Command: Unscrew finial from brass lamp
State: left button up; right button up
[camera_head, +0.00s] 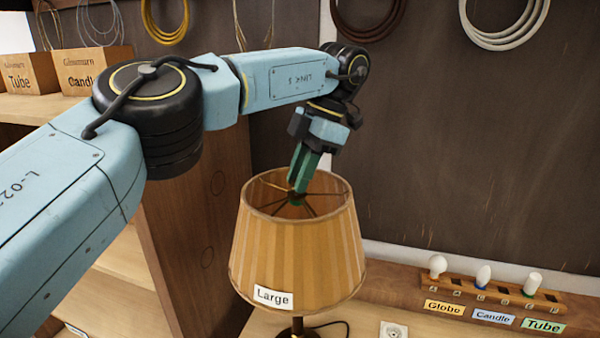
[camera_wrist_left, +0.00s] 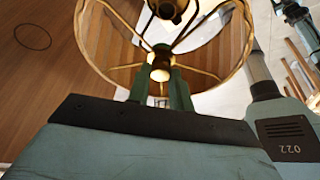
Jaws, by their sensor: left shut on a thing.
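The brass lamp has a large pleated tan shade (camera_head: 300,255) with a "Large" label, and its stem (camera_head: 298,326) shows below. The shade's open top and its spokes also show in the left wrist view (camera_wrist_left: 235,35). My left gripper (camera_head: 298,188) has green fingers and reaches down into the shade's top opening at the middle of the spokes. In the left wrist view its fingers (camera_wrist_left: 160,90) are shut on the small bright finial (camera_wrist_left: 160,68) at the spoke hub. The fingers hide the finial in the head view.
A wooden rack (camera_head: 495,285) at right holds several bulbs over Globe, Candle and Tube labels. Boxes (camera_head: 28,72) stand on the left shelf, and cable coils (camera_head: 505,25) hang on the back wall.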

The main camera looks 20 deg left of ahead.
pick_arm(q)
jog(key=shift+r, duration=1.75)
jog(key=shift+a, duration=0.1)
